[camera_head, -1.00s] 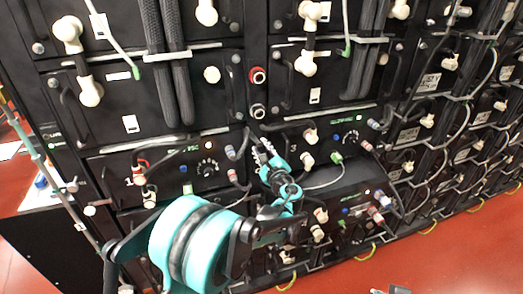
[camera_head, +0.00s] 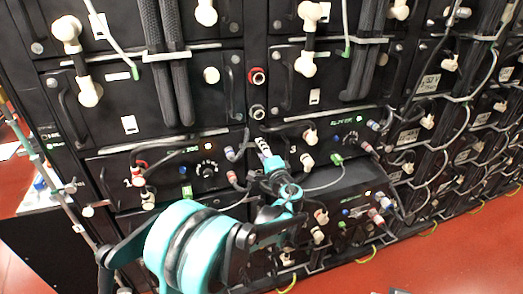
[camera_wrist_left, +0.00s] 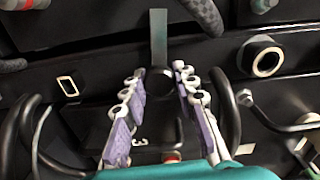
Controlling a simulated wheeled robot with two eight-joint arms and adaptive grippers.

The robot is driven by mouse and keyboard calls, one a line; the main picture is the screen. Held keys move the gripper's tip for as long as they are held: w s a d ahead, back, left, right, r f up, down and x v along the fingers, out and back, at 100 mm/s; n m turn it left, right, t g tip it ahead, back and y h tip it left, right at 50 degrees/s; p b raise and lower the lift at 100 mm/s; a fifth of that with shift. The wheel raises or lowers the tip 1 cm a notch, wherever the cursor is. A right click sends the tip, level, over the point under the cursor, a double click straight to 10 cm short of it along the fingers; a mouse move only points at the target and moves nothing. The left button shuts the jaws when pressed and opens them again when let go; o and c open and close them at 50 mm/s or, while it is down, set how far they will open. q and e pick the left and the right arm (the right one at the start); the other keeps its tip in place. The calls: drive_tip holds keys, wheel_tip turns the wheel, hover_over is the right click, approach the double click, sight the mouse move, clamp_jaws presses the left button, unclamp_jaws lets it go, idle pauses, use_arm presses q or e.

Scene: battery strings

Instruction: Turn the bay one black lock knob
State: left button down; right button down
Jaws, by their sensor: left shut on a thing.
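My left gripper (camera_head: 265,148) reaches the front of the black battery cabinet, between the panel marked 1 and the panel to its right. In the left wrist view its two pale, purple-padded fingers (camera_wrist_left: 159,80) stand on either side of a dark round knob (camera_wrist_left: 160,82). The gripper is shut on this black knob, though the contact is hard to see. In the head view the gripper hides the knob. The panel marked 1 also carries a black dial (camera_head: 207,170) ringed with white marks, left of the gripper. My right gripper is not in view.
A red-ringed socket (camera_head: 257,76) and a black-ringed socket (camera_head: 257,112) sit just above the gripper. White connectors (camera_head: 310,137) and a thin grey cable (camera_head: 325,185) lie close on the right. Thick black cables (camera_head: 170,70) hang at upper left. Red floor is open at lower right.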

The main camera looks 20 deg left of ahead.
use_arm(q)
drive_tip(key=shift+n, duration=0.6)
drive_tip(key=c, duration=1.2)
unclamp_jaws()
drive_tip(key=v, duration=1.2)
